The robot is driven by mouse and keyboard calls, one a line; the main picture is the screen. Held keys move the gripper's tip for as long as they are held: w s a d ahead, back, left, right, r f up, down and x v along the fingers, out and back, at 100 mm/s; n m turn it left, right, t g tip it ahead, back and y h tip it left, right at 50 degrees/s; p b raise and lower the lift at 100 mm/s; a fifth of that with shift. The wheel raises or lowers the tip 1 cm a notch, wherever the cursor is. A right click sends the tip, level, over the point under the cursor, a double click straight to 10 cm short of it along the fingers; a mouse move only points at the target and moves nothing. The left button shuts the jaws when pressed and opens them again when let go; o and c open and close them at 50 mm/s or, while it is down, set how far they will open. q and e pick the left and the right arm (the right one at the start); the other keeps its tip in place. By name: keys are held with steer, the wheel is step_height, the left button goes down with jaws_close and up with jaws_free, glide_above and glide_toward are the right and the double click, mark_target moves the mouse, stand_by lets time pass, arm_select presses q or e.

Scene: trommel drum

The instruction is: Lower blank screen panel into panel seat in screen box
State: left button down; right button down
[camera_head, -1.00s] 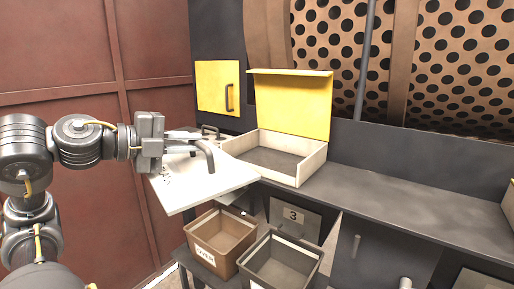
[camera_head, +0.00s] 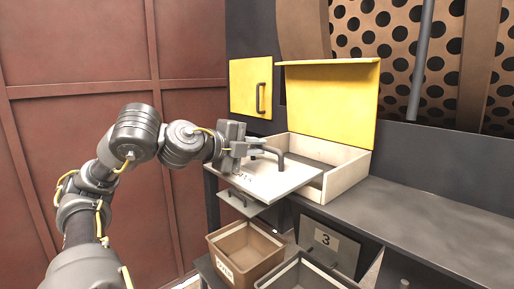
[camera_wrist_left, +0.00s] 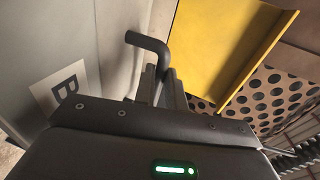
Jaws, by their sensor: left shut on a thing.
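My left gripper (camera_head: 254,147) is shut on the dark bent handle of a pale flat panel (camera_head: 280,176). The panel is roughly level and overlaps the left front part of the screen box (camera_head: 345,179) in the head view. I cannot tell whether it touches the box. The box is pale-walled with a dark floor, and its yellow lid (camera_head: 333,100) stands open. The panel hides much of the inside, so the panel seat cannot be made out. In the left wrist view, the handle (camera_wrist_left: 148,43) sticks out past the fingers, and a label "B" (camera_wrist_left: 65,88) shows at left. My right gripper is not in view.
The box stands on a long dark bench (camera_head: 410,216). Below are a brown bin (camera_head: 243,250) and a grey bin (camera_head: 305,274). Another pale plate (camera_head: 247,206) shows under the held panel. A yellow door (camera_head: 250,87) is behind, and the bench at right is clear.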

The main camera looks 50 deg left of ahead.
arm_select(q)
steer(key=shift+w+r+p, duration=0.2)
steer(key=shift+r+p, duration=0.1)
steer(key=shift+p, duration=0.05)
steer(key=p+x, duration=0.3)
steer(key=r+p+x, duration=0.1)
steer(key=p+x, duration=0.1)
steer(key=x, duration=0.2)
steer(key=shift+w+d+r+p, duration=0.15)
steer(key=shift+w+r+p, duration=0.05)
steer(key=shift+p, duration=0.2)
steer(key=x, duration=0.8)
steer(key=shift+w+f, duration=0.2)
steer(key=shift+s+f+b, duration=0.1)
steer(key=shift+f+b, duration=0.75)
steer(key=shift+f, duration=0.15)
steer(key=shift+f, duration=0.15)
steer(key=c, duration=1.4)
jaws_free()
steer(key=shift+s, duration=0.1)
